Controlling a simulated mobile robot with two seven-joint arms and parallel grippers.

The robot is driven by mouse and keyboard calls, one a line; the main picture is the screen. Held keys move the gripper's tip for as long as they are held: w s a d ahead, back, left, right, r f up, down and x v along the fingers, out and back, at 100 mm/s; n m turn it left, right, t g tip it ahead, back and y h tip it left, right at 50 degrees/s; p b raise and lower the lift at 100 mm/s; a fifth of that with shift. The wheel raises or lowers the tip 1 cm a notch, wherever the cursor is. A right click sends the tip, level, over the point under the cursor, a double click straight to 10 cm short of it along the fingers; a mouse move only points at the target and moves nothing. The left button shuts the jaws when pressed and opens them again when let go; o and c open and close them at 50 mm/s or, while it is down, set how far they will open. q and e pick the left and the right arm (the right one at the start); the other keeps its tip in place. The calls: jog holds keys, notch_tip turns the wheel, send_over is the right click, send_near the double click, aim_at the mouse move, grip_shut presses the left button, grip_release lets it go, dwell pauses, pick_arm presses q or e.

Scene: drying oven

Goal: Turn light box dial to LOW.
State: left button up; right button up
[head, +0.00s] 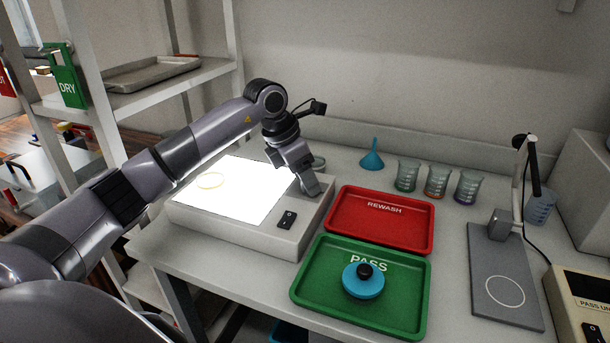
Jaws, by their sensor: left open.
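The light box (262,232) stands on the bench with its top panel (238,188) glowing bright white. A black rocker switch (286,219) is on its right-hand strip. My left gripper (313,189) points down over the back right part of that strip, its jaws open. No dial shows; the gripper covers the part of the strip beneath it. I cannot tell whether the fingers touch anything there. A thin pale round dish (210,180) lies on the lit panel. My right gripper is out of view.
A red REWASH tray (344,222) and a green PASS tray (310,290) with a blue, black-knobbed lid (362,286) lie right of the light box. Behind stand a blue funnel (372,156) and beakers (407,176). A grey stand (506,290) is farther right.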

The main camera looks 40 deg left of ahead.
pick_arm(q)
grip_shut()
